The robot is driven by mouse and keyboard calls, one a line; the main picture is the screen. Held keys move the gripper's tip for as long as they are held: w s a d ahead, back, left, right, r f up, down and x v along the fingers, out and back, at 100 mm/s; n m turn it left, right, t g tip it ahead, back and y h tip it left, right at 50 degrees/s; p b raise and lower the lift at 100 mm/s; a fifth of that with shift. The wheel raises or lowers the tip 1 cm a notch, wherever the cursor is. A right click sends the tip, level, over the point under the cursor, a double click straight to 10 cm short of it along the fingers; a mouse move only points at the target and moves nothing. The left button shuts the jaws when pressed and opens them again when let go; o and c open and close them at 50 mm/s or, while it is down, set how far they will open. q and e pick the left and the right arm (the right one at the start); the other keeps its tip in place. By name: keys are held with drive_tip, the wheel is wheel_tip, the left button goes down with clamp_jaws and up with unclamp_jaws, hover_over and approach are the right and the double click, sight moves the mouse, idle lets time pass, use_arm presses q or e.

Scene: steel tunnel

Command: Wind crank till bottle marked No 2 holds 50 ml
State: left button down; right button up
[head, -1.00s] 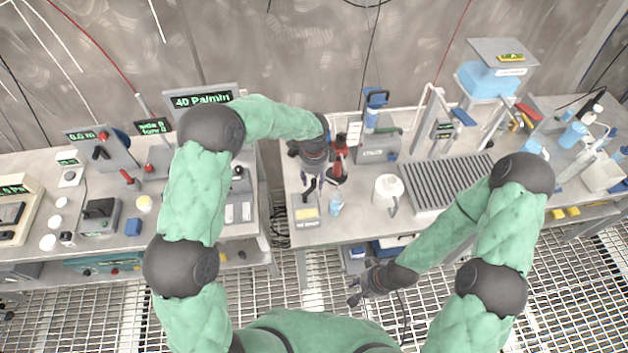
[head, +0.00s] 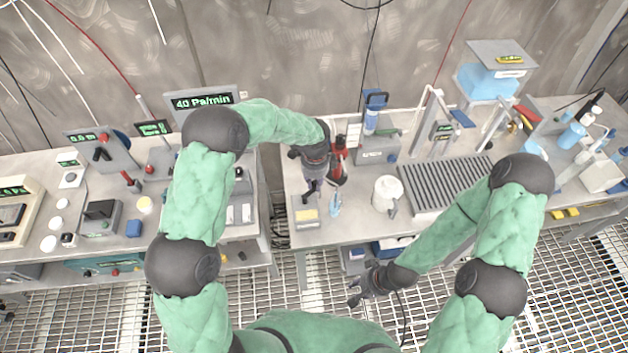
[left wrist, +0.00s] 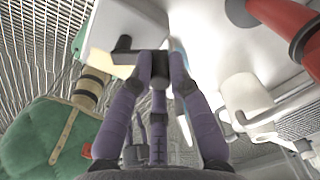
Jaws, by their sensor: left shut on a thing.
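My left gripper (head: 311,184) is over the front left of the right-hand bench. In the left wrist view its fingers (left wrist: 158,72) close on a dark crank-like handle (left wrist: 125,57); the crank's mount is mostly hidden. A small light-blue bottle (head: 335,205) stands just right of this gripper, by a yellow-topped block (head: 307,214). No marking or liquid level is readable on it. My right gripper (head: 366,284) is empty, fingers apart, in front of the bench edge and away from the bottle.
A white jug (head: 387,194) stands right of the bottle, with a ribbed grey rack (head: 440,185) beyond it. A red device (head: 338,165) stands close behind the left gripper. A gap separates this bench from the left bench (head: 150,215), where a "40 Pa/min" display (head: 203,101) stands.

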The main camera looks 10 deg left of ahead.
idle(0.3)
use_arm(q)
drive_tip(key=c, duration=1.2)
unclamp_jaws()
drive_tip(key=shift+o, duration=0.2)
wheel_tip(320, 180, up, 12)
